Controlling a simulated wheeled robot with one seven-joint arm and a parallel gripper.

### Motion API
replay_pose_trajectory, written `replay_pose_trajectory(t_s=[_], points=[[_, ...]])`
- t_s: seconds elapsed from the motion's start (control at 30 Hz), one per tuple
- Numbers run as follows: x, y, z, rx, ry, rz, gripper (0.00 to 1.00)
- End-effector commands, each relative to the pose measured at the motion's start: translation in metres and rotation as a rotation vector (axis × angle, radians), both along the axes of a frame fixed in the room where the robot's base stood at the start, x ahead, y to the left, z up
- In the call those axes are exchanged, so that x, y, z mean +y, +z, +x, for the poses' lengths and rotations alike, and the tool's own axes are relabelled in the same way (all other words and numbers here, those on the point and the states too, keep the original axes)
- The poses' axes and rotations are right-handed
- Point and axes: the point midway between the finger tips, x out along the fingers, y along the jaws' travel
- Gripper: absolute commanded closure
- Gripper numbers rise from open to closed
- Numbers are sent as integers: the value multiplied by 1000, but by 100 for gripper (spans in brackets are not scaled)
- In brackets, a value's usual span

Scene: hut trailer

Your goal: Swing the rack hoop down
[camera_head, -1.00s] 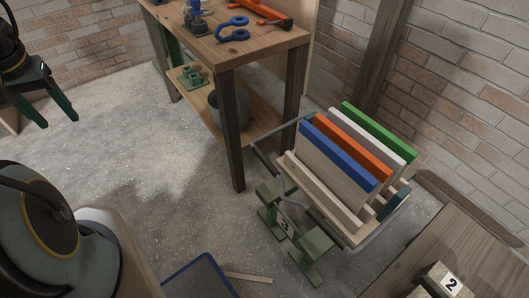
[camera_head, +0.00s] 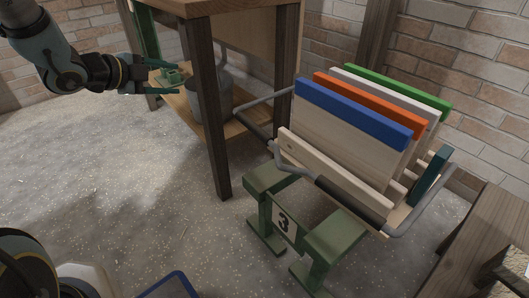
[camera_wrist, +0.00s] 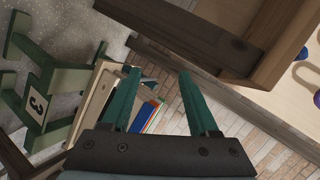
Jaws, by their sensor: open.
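The rack (camera_head: 335,172) is a pale wooden frame on a green stand marked 3. It holds upright boards with blue, orange, white and green top edges. A bent grey tube hoop with a dark sleeve (camera_head: 350,199) runs along the rack's near side. Another grey tube with a dark sleeve (camera_head: 253,124) extends at its left end, towards the bench. My gripper (camera_head: 178,77) is open and empty, left of the rack and apart from it. In the wrist view, my open fingers (camera_wrist: 158,74) frame part of the rack and boards, which they partly hide.
A wooden workbench (camera_head: 204,110) with dark legs stands between my gripper and the rack. Its lower shelf holds a grey bucket (camera_head: 212,92) and a green object. A brick wall is behind. A wooden surface (camera_head: 485,225) is at right. Open floor lies at left.

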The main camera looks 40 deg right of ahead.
Motion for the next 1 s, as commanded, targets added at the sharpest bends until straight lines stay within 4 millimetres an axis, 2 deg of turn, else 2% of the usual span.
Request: replay_pose_trajectory(t_s=[0.03,0.1,0.23,0.4,0.5,0.67,1.0], points=[[-14,-32,-15,-31,-97,-24,39],[-29,-50,-38,-78,-236,-67,39],[-47,-78,-81,-146,-473,-157,39],[-54,-99,-122,-194,-681,-257,39],[-55,-102,-134,-204,-742,-290,39],[-60,-103,-142,-211,-770,-306,39],[-111,-115,-167,-210,-769,-304,39]])
